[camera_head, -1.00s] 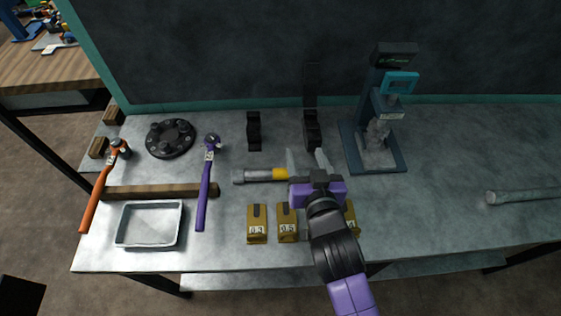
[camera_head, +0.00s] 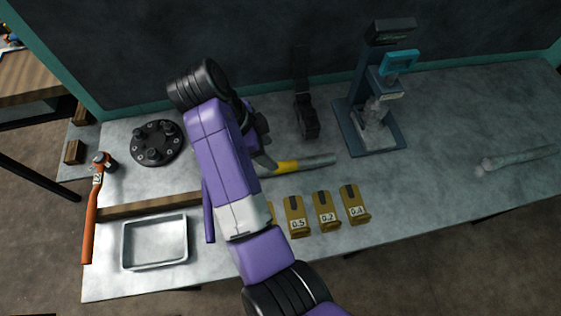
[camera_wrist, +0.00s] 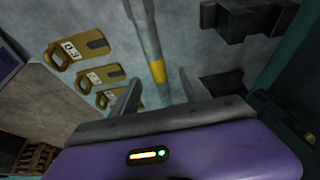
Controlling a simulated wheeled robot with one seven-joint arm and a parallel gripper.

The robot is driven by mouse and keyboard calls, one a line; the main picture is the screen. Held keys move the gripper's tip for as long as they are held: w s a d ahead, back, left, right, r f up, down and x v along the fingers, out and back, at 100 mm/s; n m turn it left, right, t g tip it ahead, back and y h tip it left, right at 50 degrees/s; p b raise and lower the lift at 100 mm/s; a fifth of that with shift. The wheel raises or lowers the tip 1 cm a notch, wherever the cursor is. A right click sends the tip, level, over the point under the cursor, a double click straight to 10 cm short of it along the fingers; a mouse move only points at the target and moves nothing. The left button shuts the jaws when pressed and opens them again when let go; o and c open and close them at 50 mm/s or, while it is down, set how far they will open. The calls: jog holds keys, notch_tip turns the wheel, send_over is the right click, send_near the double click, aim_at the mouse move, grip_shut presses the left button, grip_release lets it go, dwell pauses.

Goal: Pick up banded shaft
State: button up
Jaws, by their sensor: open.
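The banded shaft is a grey metal rod with a yellow band. It lies on the bench in the head view (camera_head: 312,162), its left part hidden behind my arm. In the wrist view the shaft (camera_wrist: 147,38) runs down between my fingers, its yellow band just ahead of them. My gripper (camera_wrist: 158,92) is open and empty, one finger on each side of the shaft's line. In the head view my gripper (camera_head: 264,160) is at the shaft's left part, mostly covered by my arm. I cannot tell its exact height over the shaft.
Several yellow tagged blocks (camera_head: 325,211) stand in front of the shaft. Dark brackets (camera_head: 307,122) stand behind it. A teal-topped test stand (camera_head: 370,125) is to the right, and a pale rod (camera_head: 520,158) lies farther right.

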aim_at(284, 167)
jog(key=x, duration=0.2)
jog(key=shift+d+f, duration=0.15)
jog(key=shift+f, duration=0.1)
jog(key=shift+s+p+x, duration=0.2)
jog(key=shift+x, duration=1.15)
jog(key=shift+s+p+x, duration=0.15)
jog(key=shift+s+x, duration=0.05)
jog(key=shift+x, duration=1.15)
jog(key=shift+c, duration=0.2)
grip_shut()
